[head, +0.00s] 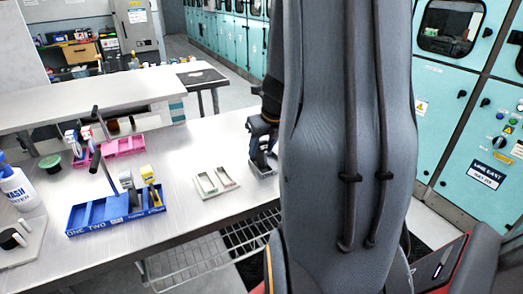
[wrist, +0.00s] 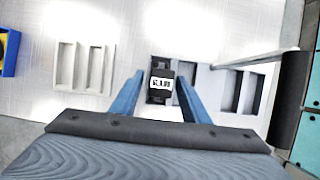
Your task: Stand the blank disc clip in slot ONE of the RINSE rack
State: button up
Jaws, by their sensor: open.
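A dark clip (wrist: 160,92) with a white label stands between my gripper's fingers in the wrist view; its small print is hard to read. It sits at the left end of a grey slotted rack (wrist: 205,85). My gripper (wrist: 160,88) is open, with one blue finger on each side of the clip. In the head view my gripper (head: 263,160) is low over the bench, partly hidden by my arm. A blue rack (head: 80,222) reads ONE and TWO on its front. A grey clip (head: 130,188) and a yellow clip (head: 150,180) stand at its right end.
A pale two-slot tray (head: 215,180) lies empty between the blue rack and my gripper. A pink rack (head: 124,145) is behind. The blue rack's tall handle (head: 103,165) rises; another dark-gripped handle (wrist: 290,95) is right of my gripper. A wash bottle (head: 18,188) stands left.

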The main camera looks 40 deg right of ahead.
jog(key=d+v, duration=0.1)
jog(key=v, duration=0.9)
jog(key=s+a+f+m+g, duration=0.1)
jog(key=s+a+f+m, duration=0.1)
jog(key=a+m, duration=1.2)
jog(key=s+a+f+m+g+y, duration=0.1)
jog(key=s+a+f+m, duration=0.2)
jog(key=a+m, duration=1.1)
notch_tip(320, 180, down, 2)
jog(key=m, duration=0.5)
jog(key=shift+m+g, duration=0.3)
jog(key=shift+a, duration=0.1)
notch_tip(320, 180, down, 3)
jog(key=shift+w+f+b, duration=0.1)
jog(key=shift+f+b, duration=0.1)
jog(key=shift+b, duration=0.95)
